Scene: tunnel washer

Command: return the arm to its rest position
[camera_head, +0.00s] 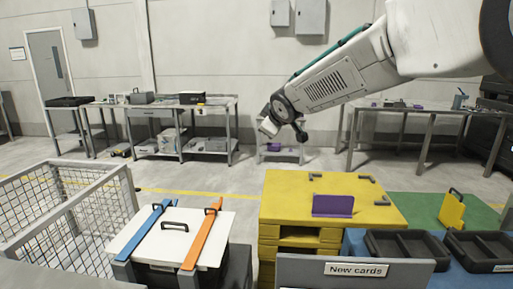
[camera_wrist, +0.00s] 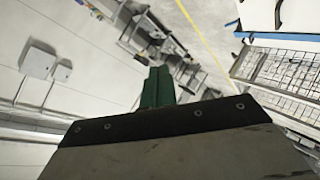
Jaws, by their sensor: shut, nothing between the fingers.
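My white arm reaches in from the upper right of the head view and ends near the middle, raised above the yellow stand (camera_head: 385,212) and apart from it. The fingers cannot be made out clearly there. In the wrist view my gripper (camera_wrist: 158,87) shows as dark green fingers, shut and empty, beyond a dark plate. The wrist view is tilted, with wall, floor and far benches behind the fingers.
A wire cage (camera_head: 62,215) stands at left. A white-lidded box (camera_head: 150,246) has blue and orange straps. A purple card (camera_head: 333,205) stands on the yellow stand. Black trays (camera_head: 400,246) and a yellow card (camera_head: 452,211) are at right. Workbenches (camera_head: 160,103) line the wall.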

